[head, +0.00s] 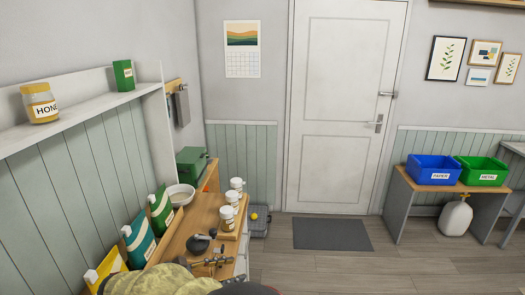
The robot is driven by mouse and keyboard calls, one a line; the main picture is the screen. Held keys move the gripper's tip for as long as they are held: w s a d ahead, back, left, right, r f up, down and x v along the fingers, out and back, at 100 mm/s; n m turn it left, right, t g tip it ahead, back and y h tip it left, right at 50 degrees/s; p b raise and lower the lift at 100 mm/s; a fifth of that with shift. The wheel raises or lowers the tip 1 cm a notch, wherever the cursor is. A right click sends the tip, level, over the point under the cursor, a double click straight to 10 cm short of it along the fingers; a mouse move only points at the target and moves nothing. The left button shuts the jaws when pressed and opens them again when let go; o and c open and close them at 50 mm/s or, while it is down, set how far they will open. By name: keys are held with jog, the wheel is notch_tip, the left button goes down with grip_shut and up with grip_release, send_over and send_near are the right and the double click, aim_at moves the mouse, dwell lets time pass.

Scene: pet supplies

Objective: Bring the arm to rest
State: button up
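My gripper does not show in the head view, so whether it is open or shut cannot be seen. A dark rounded shape at the bottom edge of the picture may be part of my own body; I cannot tell. The task names no other object.
A wooden counter (170,248) at left bears white canisters (228,198), a bowl (180,194), bags (139,240) and dark metal items (210,262). A shelf (75,115) hangs above. Floor is clear around the mat (332,235); blue (433,170) and green (481,171) bins stand right.

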jog(key=s+d+r+m+g+y, duration=0.2)
jog(key=s+d+m+g, duration=0.15)
jog(key=d, duration=0.65)
jog(key=s+d+r+m+g+y, duration=0.25)
jog(key=d+m, duration=0.25)
jog(key=d, duration=0.5)
jog(key=s+d+r+m+t+y, duration=0.1)
jog(key=s+d+m+t+y, duration=0.3)
jog(key=s+m, duration=0.9)
jog(key=s+d+y, duration=0.3)
jog(key=d, duration=0.1)
jog(key=shift+m, duration=0.35)
jog(key=shift+s, duration=0.1)
jog(key=shift+c, duration=1.3)
